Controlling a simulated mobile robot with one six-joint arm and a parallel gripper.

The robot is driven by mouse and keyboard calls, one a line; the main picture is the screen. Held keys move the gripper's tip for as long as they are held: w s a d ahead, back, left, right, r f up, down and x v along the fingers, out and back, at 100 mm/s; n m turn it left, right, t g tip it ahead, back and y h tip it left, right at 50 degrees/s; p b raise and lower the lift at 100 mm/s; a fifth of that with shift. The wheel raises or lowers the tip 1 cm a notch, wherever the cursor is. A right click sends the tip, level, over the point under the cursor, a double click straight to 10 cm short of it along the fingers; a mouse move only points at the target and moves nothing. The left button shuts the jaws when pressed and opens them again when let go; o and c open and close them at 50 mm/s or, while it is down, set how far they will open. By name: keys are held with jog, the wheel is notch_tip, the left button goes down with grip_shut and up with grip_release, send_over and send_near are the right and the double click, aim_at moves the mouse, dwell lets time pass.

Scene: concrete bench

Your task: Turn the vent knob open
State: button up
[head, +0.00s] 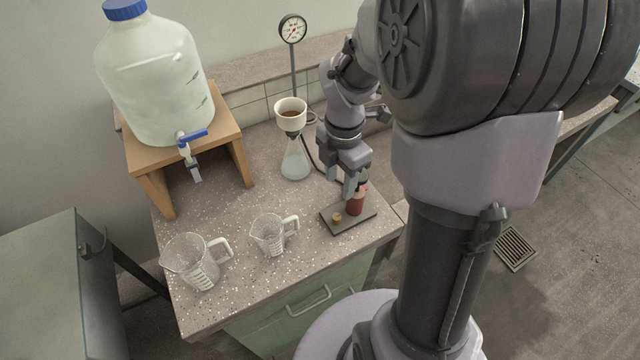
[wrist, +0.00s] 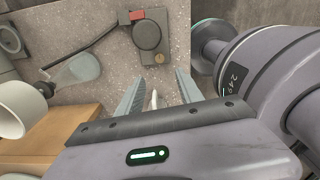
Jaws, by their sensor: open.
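A red part (head: 357,203) stands on the same base. My gripper (head: 350,190) points down just above the base, behind the knob in the head view. Its fingers (wrist: 162,78) are apart. A thin pale piece shows between them, and I cannot tell what it is.
A flask (head: 295,160) with a white funnel (head: 291,112) stands left of my gripper, with a dark hose toward the base. A gauge (head: 293,30) rises behind. Two beakers (head: 190,262) (head: 268,236) stand in front. A large jug (head: 155,85) sits on a wooden stand (head: 150,185).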

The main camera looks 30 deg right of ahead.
aim_at(337, 216)
notch_tip(337, 216, down, 14)
jog(key=b, duration=0.6)
jog(key=shift+r, duration=0.15)
